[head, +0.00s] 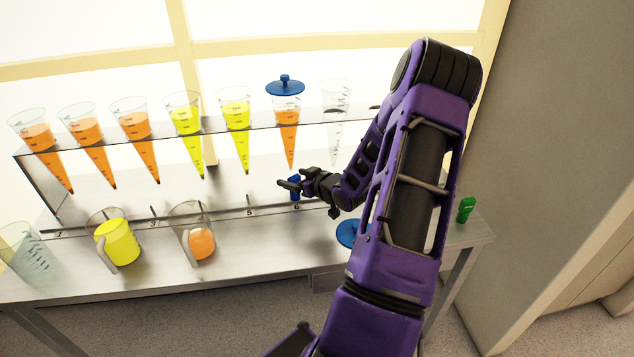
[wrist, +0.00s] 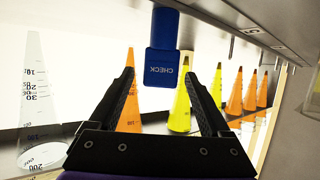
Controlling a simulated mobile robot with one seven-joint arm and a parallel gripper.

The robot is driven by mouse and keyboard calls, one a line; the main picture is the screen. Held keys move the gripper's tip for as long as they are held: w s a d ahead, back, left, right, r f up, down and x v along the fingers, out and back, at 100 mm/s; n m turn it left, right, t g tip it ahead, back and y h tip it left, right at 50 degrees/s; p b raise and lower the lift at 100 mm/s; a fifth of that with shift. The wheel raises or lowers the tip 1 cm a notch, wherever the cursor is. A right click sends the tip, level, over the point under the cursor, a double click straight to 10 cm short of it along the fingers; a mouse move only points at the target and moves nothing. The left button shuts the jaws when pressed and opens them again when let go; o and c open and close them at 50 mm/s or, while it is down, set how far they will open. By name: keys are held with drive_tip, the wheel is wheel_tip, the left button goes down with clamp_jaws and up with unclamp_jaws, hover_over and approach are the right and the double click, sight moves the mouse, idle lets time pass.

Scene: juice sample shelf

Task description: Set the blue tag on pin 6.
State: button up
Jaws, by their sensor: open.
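The blue tag (head: 295,188) is upright just above the rail's number 6 label (head: 296,205). In the wrist view the tag (wrist: 161,62), marked CHECK, shows upside down, centred just beyond and between the two fingertips. My gripper (head: 289,184) is open around the tag's place, with a gap on each side of it in the wrist view. Pin 6 itself is hidden by the tag and gripper, so I cannot tell whether the tag sits on it.
A rack (head: 219,124) of cones with orange and yellow juice stands behind; one cone wears a blue lid (head: 285,88). Jugs of yellow (head: 118,242) and orange juice (head: 201,243) stand at the front left. Another blue lid (head: 348,234) and a green object (head: 466,209) are right.

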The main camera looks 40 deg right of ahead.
drive_tip(key=p+v, duration=0.2)
drive_tip(key=v, duration=1.2)
drive_tip(key=shift+r, duration=0.15)
